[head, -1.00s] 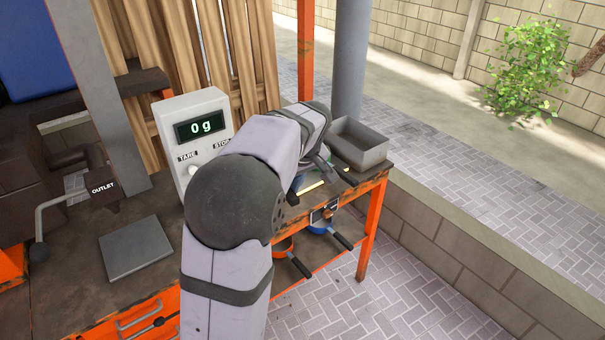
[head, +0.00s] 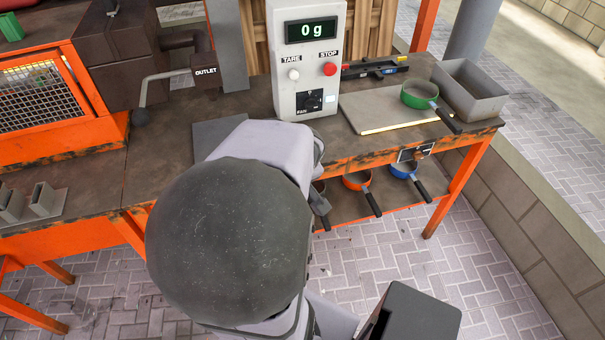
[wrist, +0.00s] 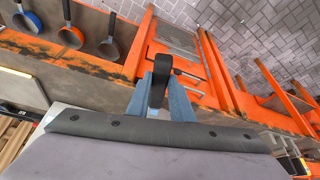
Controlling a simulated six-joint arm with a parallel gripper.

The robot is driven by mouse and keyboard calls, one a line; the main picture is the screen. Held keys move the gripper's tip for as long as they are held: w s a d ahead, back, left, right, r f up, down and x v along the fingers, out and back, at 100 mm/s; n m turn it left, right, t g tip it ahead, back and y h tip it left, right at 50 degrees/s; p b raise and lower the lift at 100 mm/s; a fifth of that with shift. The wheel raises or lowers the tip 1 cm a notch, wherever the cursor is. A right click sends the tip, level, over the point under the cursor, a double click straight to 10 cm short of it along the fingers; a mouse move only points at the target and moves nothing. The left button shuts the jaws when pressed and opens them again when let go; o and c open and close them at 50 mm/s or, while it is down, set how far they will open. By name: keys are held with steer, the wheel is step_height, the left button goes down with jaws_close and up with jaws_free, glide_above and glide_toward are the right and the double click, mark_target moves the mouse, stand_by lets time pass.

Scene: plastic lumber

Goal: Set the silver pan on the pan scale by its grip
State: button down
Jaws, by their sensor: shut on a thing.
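My gripper (wrist: 160,90) shows in the wrist view, with its two blue fingers shut on a dark grip (wrist: 162,64). In the head view my own arm hides the gripper. The pan scale's grey square plate (head: 210,136) lies on the bench, partly behind my arm, and its visible part is bare. The white readout box (head: 310,55) stands to the right of the plate and reads 0 g.
A green pan (head: 419,92) sits on a flat board (head: 375,112), beside a grey bin (head: 472,90). Orange (head: 357,181) and blue (head: 403,169) pans lie on the low shelf.

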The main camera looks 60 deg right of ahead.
steer(key=shift+w+a+f, duration=0.2)
steer(key=shift+a+f, duration=0.05)
steer(key=shift+a, duration=0.3)
steer(key=shift+w, duration=0.1)
steer(key=w+d+p, duration=0.1)
steer(key=w+p, duration=0.1)
steer(key=p, duration=0.1)
steer(key=shift+w+d+r, duration=0.1)
steer(key=shift+w+d, duration=0.05)
steer(key=shift+d, duration=0.05)
steer(key=shift+w+d+f+p, duration=0.15)
steer(key=shift+w+d+p, duration=0.2)
steer(key=shift+w, duration=0.3)
steer(key=shift+w+d+f+p, duration=0.15)
steer(key=shift+w+d, duration=0.25)
steer(key=shift+w, duration=0.2)
steer(key=shift+w+d+f+p, duration=0.1)
steer(key=shift+w+d+p, duration=0.9)
steer(key=shift+w, duration=0.6)
steer(key=shift+w+d+f+p, duration=0.1)
steer(key=shift+w+d+p, duration=0.85)
steer(key=shift+w, duration=0.7)
steer(key=shift+w+d+f+p, duration=0.1)
steer(key=shift+w+d+p, duration=0.9)
steer(key=shift+w, duration=0.6)
step_height(320, 180, down, 3)
steer(key=b, duration=0.2)
steer(key=shift+a+r+b, duration=0.1)
steer(key=shift+r+b, duration=0.05)
steer(key=shift+b, duration=0.2)
